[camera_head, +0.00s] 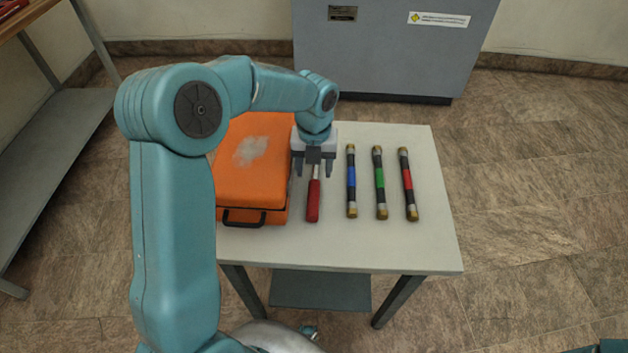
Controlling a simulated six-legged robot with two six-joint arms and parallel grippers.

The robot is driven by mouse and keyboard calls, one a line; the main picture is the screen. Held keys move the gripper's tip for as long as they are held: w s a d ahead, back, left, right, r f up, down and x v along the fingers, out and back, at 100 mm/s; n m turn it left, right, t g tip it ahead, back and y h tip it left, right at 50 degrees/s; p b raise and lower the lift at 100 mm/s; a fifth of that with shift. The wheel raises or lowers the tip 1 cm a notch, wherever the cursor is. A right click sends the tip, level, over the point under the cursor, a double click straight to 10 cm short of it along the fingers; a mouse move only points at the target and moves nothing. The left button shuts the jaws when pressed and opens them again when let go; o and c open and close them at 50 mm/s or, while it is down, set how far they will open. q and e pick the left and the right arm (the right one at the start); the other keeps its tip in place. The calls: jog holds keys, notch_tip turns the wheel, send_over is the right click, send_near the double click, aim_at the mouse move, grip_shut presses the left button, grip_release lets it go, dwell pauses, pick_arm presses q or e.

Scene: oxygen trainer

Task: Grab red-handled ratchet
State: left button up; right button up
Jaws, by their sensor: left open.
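The red-handled ratchet (313,201) lies on the light table (390,255), its red handle toward me and its metal shaft pointing away. My left gripper (312,171) is over the far part of the ratchet, fingers pointing down on either side of the shaft in the picture. The fingers are open. The gripper hides the ratchet's head, and I cannot tell how high the fingertips are above the table. My right gripper is not in view.
An orange case (240,190) with a black handle lies left of the ratchet, close to the gripper. Right of it lie bars with blue (351,178), green (380,179) and red (407,179) bands. A grey cabinet (390,50) stands behind. The table's front is clear.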

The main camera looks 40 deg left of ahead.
aim_at(315, 178)
pick_arm(q)
jog(key=f, duration=0.3)
jog(key=shift+w+f, duration=0.2)
jog(key=shift+w, duration=0.05)
jog(key=shift+a+f, duration=0.1)
jog(key=shift+f, duration=0.15)
jog(key=shift+s+r, duration=0.15)
jog(key=shift+s, duration=0.05)
jog(key=shift+w, duration=0.15)
jog(key=c, duration=0.7)
grip_shut()
